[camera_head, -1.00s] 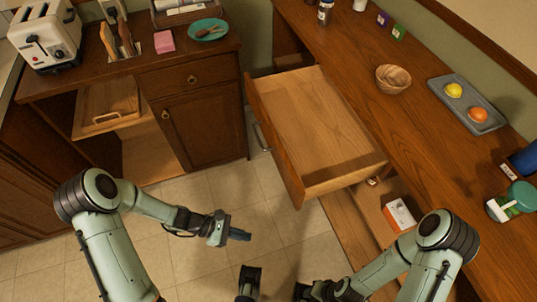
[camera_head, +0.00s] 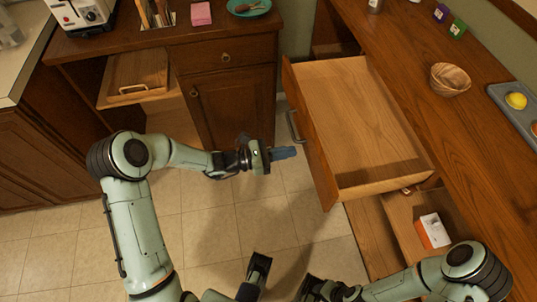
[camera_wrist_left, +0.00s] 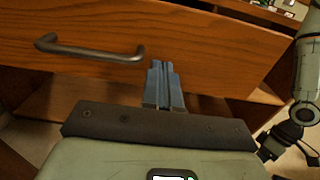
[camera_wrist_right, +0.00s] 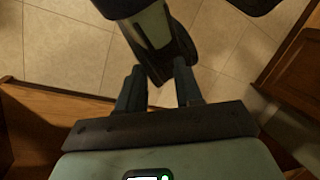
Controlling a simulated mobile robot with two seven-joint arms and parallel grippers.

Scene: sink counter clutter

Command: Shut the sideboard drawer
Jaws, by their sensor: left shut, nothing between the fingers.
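The sideboard drawer (camera_head: 362,125) is pulled well out and looks empty. Its front panel faces left, with a dark bar handle (camera_head: 295,127). My left gripper (camera_head: 284,153) is shut and empty, left of the drawer front near the handle. In the left wrist view, the shut fingers (camera_wrist_left: 163,82) point at the wooden drawer front (camera_wrist_left: 215,45), just right of the handle (camera_wrist_left: 90,50); I cannot tell whether they touch it. My right gripper (camera_wrist_right: 158,88) shows in the right wrist view with fingers apart and nothing between them, above the floor.
The sideboard top holds a wooden bowl (camera_head: 449,79) and a grey tray (camera_head: 510,112) with fruit. A white-and-orange box (camera_head: 433,231) sits in a lower space under the drawer. A dark wooden cabinet (camera_head: 236,112) stands behind my left gripper. The tiled floor (camera_head: 205,235) is clear.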

